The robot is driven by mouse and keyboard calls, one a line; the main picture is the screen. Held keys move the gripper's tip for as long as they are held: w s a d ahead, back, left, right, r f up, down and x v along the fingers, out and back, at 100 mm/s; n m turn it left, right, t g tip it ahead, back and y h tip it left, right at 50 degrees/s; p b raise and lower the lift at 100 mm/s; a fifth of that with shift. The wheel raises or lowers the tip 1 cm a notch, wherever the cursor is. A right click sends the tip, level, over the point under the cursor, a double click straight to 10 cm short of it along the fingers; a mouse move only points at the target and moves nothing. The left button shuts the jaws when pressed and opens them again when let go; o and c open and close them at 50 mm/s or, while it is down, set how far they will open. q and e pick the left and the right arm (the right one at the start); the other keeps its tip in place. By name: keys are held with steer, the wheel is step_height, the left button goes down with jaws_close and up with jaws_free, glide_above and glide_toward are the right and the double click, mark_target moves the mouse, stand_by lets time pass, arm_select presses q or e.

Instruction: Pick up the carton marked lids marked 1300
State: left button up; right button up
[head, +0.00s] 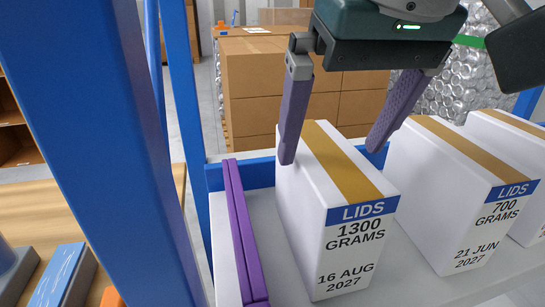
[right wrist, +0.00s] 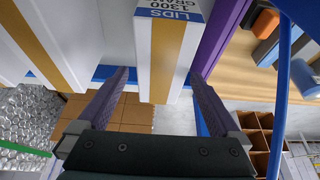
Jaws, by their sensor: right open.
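The carton marked lids 1300 grams (head: 335,215) is white with a tan tape strip and a blue LIDS label. It stands upright on a pale shelf (head: 415,292). My right gripper (head: 328,155) is open above and behind it, one purple finger at its left side and the other beyond its right side. In the right wrist view the carton (right wrist: 166,60) lies between the spread fingers (right wrist: 160,80), with a gap on its left; contact on the other side is unclear. My left gripper is not in view.
A similar carton marked lids 700 grams (head: 455,195) stands close to the right, with another white carton (head: 510,140) beyond. A purple divider (head: 245,235) runs along the left. A blue post (head: 85,130) rises at left. Stacked brown boxes (head: 260,85) stand behind.

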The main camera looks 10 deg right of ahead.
steer(key=shift+p+x, duration=0.45)
steer(key=shift+x, duration=2.65)
steer(key=shift+w+a, duration=0.1)
steer(key=shift+a, duration=0.05)
steer(key=shift+f+b, duration=0.25)
steer(key=shift+b, duration=0.2)
jaws_close()
steer(key=shift+r, duration=0.15)
